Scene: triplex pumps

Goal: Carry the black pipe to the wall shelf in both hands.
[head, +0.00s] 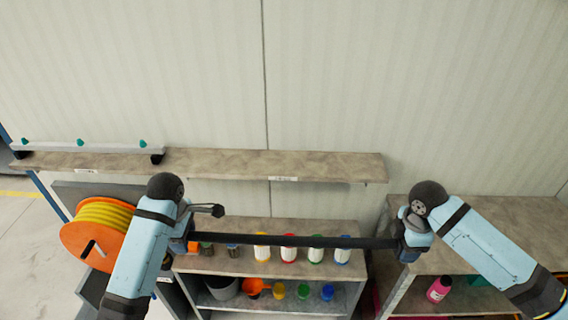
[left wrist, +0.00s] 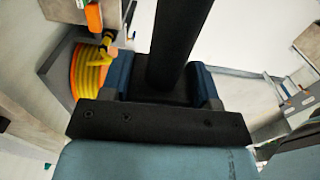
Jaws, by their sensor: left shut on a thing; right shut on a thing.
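The black pipe (head: 300,241) is held level between my two grippers in the head view, in front of the cabinet shelves and lower in the picture than the wall shelf. My left gripper (head: 184,238) is shut on its left end. My right gripper (head: 408,243) is shut on its right end. In the left wrist view the pipe (left wrist: 180,40) runs up and away from between the blue fingers of the left gripper (left wrist: 165,85). The wall shelf (head: 230,163) is a long brown board on the ribbed wall. Its middle and right part are bare.
A grey bar with green knobs (head: 80,147) lies on the wall shelf's left part. An orange reel with yellow hose (head: 100,225) is at left. Bottles with coloured labels (head: 289,252) stand behind the pipe on the cabinet. A brown-topped bench (head: 500,225) is at right.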

